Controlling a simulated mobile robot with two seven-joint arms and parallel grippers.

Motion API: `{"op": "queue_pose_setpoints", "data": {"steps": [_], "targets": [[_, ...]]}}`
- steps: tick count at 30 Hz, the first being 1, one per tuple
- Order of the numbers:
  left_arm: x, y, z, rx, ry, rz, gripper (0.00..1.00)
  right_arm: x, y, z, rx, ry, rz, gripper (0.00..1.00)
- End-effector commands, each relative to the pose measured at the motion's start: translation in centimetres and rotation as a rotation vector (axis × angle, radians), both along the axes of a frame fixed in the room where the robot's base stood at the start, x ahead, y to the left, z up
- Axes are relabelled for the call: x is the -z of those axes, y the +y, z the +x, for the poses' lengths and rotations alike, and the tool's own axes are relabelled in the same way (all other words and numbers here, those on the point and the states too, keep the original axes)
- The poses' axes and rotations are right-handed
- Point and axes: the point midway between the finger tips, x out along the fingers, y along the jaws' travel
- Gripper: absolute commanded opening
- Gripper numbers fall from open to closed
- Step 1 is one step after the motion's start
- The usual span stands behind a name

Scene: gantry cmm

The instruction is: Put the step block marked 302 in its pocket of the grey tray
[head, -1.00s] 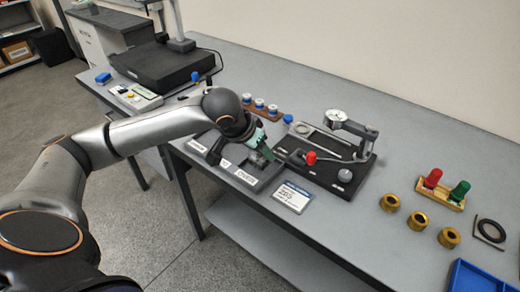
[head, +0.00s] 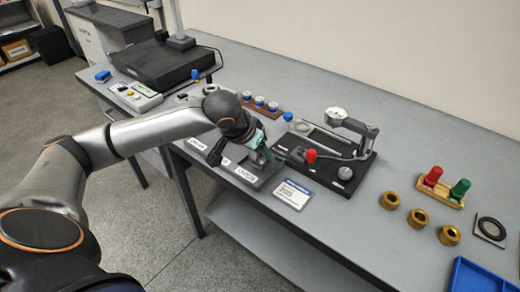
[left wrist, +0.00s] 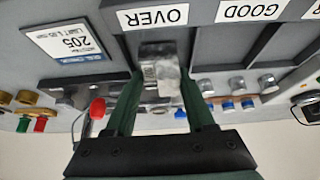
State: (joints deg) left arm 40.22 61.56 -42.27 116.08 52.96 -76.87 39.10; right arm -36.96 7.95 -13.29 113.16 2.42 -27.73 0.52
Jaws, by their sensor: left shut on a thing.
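My left gripper (head: 264,155) is low over the OVER end of the grey tray (head: 262,184). In the left wrist view its green fingers (left wrist: 162,80) are shut on a small metallic step block (left wrist: 160,66). The block is just behind the OVER label (left wrist: 158,16), above or within that pocket; I cannot tell whether it touches the floor. Its marking is not legible. The GOOD label (left wrist: 250,10) is beside OVER. In the head view the gripper hides the block. My right gripper is not in view.
A card marked 205 (head: 292,194) lies beside the tray. A dial gauge stand on a black base (head: 335,175), with a red knob (head: 310,156), is close on the right. Blue-and-silver pieces on a brown rack (head: 260,103) stand behind. Brass rings (head: 418,219) are farther right.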

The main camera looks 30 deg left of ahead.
Motion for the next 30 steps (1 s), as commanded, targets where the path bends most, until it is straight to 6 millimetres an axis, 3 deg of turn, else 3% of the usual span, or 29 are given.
{"op": "queue_pose_setpoints", "data": {"steps": [30], "targets": [[0.9,-0.01,0.0,0.0,-0.001,0.0,0.0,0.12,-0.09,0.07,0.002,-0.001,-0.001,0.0]]}}
